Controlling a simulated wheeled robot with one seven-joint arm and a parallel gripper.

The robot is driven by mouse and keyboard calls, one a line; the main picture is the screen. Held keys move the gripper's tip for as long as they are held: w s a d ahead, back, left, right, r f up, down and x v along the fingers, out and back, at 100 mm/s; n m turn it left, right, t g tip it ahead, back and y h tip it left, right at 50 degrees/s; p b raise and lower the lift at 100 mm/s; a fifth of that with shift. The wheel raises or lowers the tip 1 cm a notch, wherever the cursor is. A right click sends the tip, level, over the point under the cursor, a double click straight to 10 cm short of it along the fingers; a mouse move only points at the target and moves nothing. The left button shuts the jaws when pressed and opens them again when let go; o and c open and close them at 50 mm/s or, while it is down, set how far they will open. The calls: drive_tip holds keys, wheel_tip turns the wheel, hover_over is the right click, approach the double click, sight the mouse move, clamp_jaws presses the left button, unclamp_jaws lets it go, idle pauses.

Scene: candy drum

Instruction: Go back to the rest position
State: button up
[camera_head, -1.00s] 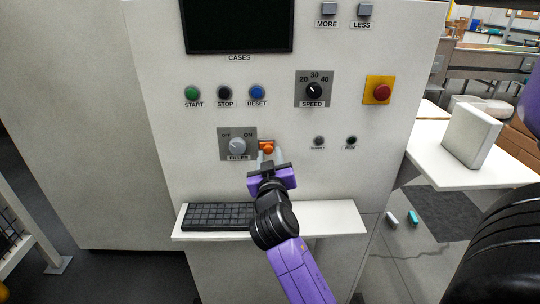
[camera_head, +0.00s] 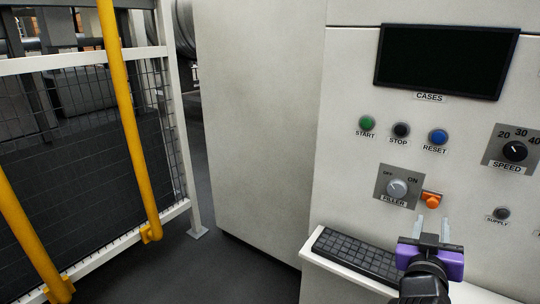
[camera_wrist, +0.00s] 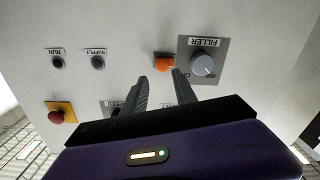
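My gripper (camera_head: 432,228) is in front of the control panel, just below the orange part (camera_head: 432,200) beside the FILLER switch. Its two grey fingers are apart with nothing between them. In the wrist view, where the panel appears upside down, the open fingers (camera_wrist: 160,80) point toward the orange part (camera_wrist: 164,62). A gap shows between the fingers and the panel. The FILLER knob (camera_head: 397,188) is grey, on a grey plate; it also shows in the wrist view (camera_wrist: 202,64).
A black keyboard (camera_head: 355,252) lies on the white shelf below the panel. Green START (camera_head: 367,123), STOP (camera_head: 401,130) and blue RESET (camera_head: 438,137) buttons are above. A mesh fence (camera_head: 175,150) with yellow rails (camera_head: 128,110) stands at left. Dark floor (camera_head: 235,265) between fence and cabinet is clear.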

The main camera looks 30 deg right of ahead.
drive_tip(key=w+a+n+t+y, duration=0.3)
drive_tip(key=w+a+n+t, duration=0.2)
drive_tip(key=a+t, duration=0.25)
drive_tip(key=s+a+f+n+t+y, duration=0.1)
drive_tip(key=a+f+n+t+y, duration=0.15)
drive_tip(key=a, duration=0.45)
drive_tip(key=s+a+f+n+t+y, duration=0.1)
drive_tip(key=a+f+n+y, duration=0.15)
drive_tip(key=a, duration=0.35)
drive_tip(key=s+a+f+g+y, duration=0.1)
drive_tip(key=s+a+f+y, duration=0.3)
drive_tip(key=s+a, duration=0.3)
drive_tip(key=s+a+f+g+y, duration=0.2)
drive_tip(key=s+a+f+y, duration=0.2)
drive_tip(key=s+a, duration=0.4)
drive_tip(key=s, duration=0.4)
drive_tip(key=shift+s+a+n+y, duration=0.15)
drive_tip(key=shift+s+n+y, duration=0.15)
drive_tip(key=shift+s, duration=0.05)
drive_tip(key=shift+f, duration=0.1)
